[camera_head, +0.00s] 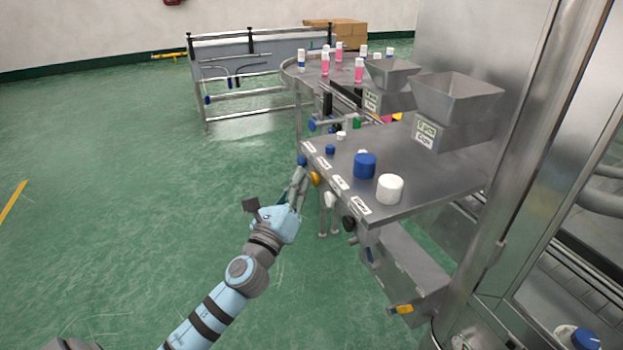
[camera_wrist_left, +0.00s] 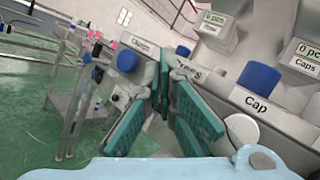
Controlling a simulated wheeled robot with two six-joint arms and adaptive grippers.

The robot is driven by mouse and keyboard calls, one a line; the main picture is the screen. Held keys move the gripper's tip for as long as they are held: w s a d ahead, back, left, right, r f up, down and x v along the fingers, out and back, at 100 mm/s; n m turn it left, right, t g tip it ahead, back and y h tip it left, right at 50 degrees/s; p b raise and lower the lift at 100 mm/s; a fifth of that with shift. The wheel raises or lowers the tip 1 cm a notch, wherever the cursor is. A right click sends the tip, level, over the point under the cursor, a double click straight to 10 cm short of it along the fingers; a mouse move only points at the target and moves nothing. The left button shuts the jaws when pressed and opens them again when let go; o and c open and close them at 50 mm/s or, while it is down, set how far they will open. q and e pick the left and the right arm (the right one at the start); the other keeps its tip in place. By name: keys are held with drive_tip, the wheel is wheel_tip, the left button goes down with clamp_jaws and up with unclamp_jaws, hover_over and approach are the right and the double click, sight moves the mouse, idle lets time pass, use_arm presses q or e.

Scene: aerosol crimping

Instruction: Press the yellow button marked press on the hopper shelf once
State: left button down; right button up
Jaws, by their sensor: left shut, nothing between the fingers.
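The yellow button (camera_head: 314,179) sits on the front edge of the steel hopper shelf (camera_head: 425,170), below a row of white labels. My left gripper (camera_head: 300,175) is shut and empty. Its fingertips are just left of the button in the head view, and I cannot tell whether they touch it. In the left wrist view its teal finger pads (camera_wrist_left: 172,95) point at the shelf edge, partly cover a label ending in "ss" (camera_wrist_left: 188,70), and hide the button. My right gripper is in neither view.
A blue knob (camera_head: 302,160) is close beside the fingertips, and a black knob (camera_head: 348,223) is further along the edge. A blue cap (camera_head: 365,166) and white cap (camera_head: 390,188) stand on the shelf near a hopper (camera_head: 455,100). The floor left of the shelf is clear.

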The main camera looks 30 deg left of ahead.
use_arm(q)
drive_tip(key=shift+w+d, duration=0.2)
drive_tip(key=shift+w, duration=0.1)
idle(0.4)
drive_tip(key=shift+s+a, duration=0.55)
drive_tip(key=shift+s, duration=0.2)
drive_tip(key=s+a+b, duration=0.1)
drive_tip(key=s, duration=0.1)
drive_tip(key=s+a+b, duration=0.1)
drive_tip(key=s+b, duration=0.1)
drive_tip(key=shift+a, duration=0.4)
